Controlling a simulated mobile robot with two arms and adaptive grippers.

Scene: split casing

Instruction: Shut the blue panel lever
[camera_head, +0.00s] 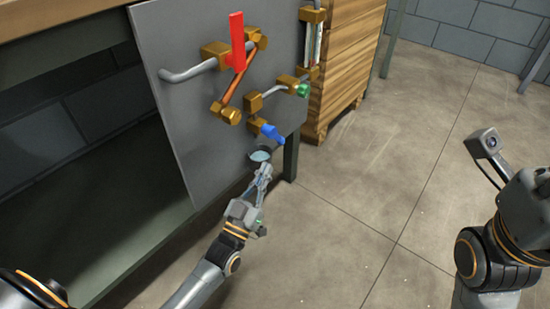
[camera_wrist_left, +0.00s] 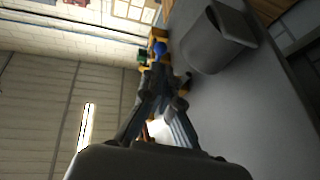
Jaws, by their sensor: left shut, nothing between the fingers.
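The blue lever (camera_head: 271,132) sits on a brass valve body (camera_head: 256,124) near the lower right corner of the grey panel (camera_head: 180,115). It slants down and to the right. In the left wrist view the blue lever (camera_wrist_left: 160,48) shows just beyond my fingertips. My left gripper (camera_head: 266,168) is shut and empty, below the lever and seemingly apart from it. The same gripper fills the middle of the left wrist view (camera_wrist_left: 158,75). My right arm is at the right edge, but its fingers are not visible.
A red lever (camera_head: 237,42) and a green lever (camera_head: 303,90) are higher on the panel, with pipes. A wooden crate stack (camera_head: 345,70) stands right. Open floor lies in front.

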